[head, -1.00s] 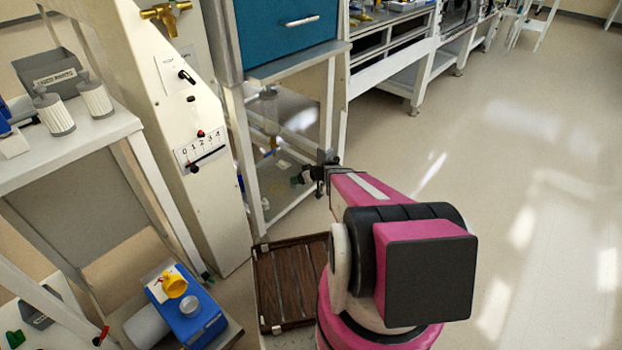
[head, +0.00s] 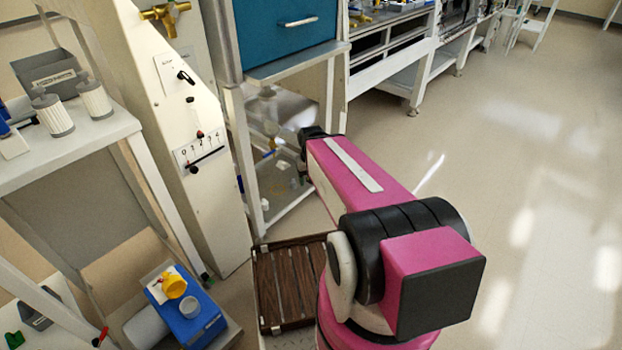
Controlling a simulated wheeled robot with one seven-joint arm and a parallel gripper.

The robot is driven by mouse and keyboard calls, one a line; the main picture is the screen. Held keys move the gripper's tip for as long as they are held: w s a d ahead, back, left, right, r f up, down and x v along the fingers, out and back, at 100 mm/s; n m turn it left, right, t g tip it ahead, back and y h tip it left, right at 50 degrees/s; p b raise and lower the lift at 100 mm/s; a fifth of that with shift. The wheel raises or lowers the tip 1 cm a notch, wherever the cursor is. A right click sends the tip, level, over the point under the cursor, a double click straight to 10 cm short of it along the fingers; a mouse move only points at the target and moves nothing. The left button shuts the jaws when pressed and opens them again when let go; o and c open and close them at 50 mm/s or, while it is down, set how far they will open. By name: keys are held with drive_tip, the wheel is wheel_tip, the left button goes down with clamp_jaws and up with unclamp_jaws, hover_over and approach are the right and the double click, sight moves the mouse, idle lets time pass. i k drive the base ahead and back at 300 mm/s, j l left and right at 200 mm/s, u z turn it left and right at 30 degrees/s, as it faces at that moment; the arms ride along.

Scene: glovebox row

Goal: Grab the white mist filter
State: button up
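Two white ribbed cylinders with grey end caps, which look like filters, stand upright on the pale shelf at the left. One white filter (head: 53,115) is nearer the shelf's middle, and the other white filter (head: 95,99) is just right of it. I cannot tell which one is the mist filter. My gripper (head: 305,153) is at the far end of my pink arm, in front of the open frame under the blue cabinet. It is well to the right of both filters and apart from them. Its fingers are small, dark and mostly hidden, so their opening does not show.
A grey labelled bin (head: 50,75) stands behind the filters. A cream panel (head: 190,130) with a brass valve (head: 165,15) and levers stands between shelf and arm. A blue box (head: 188,310) with a yellow cup sits low left. A brown slatted crate (head: 290,285) lies on the floor. Right floor is clear.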

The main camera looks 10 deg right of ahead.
sight(264, 203)
drive_tip(key=l+u, duration=0.35)
drive_tip(key=l, duration=0.45)
drive_tip(key=l+u, duration=0.3)
drive_tip(key=l, duration=0.55)
